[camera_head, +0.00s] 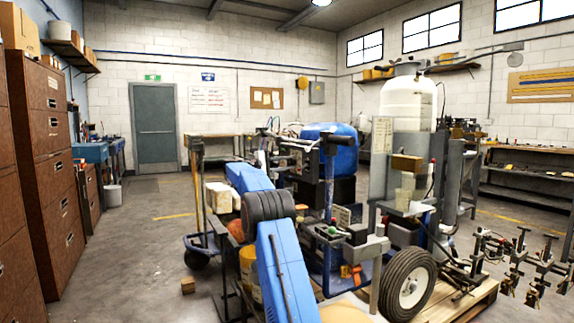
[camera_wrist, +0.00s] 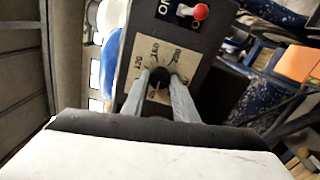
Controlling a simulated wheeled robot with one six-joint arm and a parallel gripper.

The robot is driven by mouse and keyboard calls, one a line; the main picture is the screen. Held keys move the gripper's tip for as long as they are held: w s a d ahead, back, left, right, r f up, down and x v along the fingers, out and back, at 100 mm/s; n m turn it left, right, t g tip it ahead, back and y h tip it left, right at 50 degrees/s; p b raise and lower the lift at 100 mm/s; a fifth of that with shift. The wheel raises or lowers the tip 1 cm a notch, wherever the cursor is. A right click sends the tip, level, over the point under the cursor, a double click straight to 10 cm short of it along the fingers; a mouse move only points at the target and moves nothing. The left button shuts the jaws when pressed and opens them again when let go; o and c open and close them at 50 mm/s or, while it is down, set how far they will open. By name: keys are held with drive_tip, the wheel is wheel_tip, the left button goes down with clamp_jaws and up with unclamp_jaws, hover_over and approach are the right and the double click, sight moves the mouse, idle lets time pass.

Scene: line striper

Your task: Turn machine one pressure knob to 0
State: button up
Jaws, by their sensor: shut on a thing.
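The pressure knob (camera_wrist: 159,77) is a small black round knob on a beige dial plate (camera_wrist: 148,48) with printed marks, seen in the wrist view. The plate is on a dark panel. My gripper (camera_wrist: 158,80) has its two pale fingers on either side of the knob and is shut on it. The knob's pointer and exact setting cannot be made out. In the head view, my blue arm reaches toward the line striper (camera_head: 340,165), and my gripper and the knob are hidden or too small to tell.
A red-tipped toggle switch (camera_wrist: 200,11) sits on the panel above the dial. A white tank (camera_head: 408,98) and a black wheel (camera_head: 407,285) are on the right. Brown drawer cabinets (camera_head: 45,150) line the left. Open floor (camera_head: 140,230) lies between cabinets and machine.

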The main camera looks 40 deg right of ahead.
drive_tip(key=n, duration=0.4)
drive_tip(key=shift+n, duration=0.4)
drive_tip(key=n, duration=0.4)
drive_tip(key=shift+f, duration=0.1)
drive_tip(key=shift+n, duration=0.3)
drive_tip(key=o, duration=1.1)
drive_tip(key=shift+c, duration=0.2)
drive_tip(key=shift+a, duration=0.1)
drive_tip(key=v, duration=1.7)
drive_tip(key=shift+a+r, duration=0.2)
drive_tip(key=shift+a, duration=0.05)
drive_tip(key=shift+s, duration=0.2)
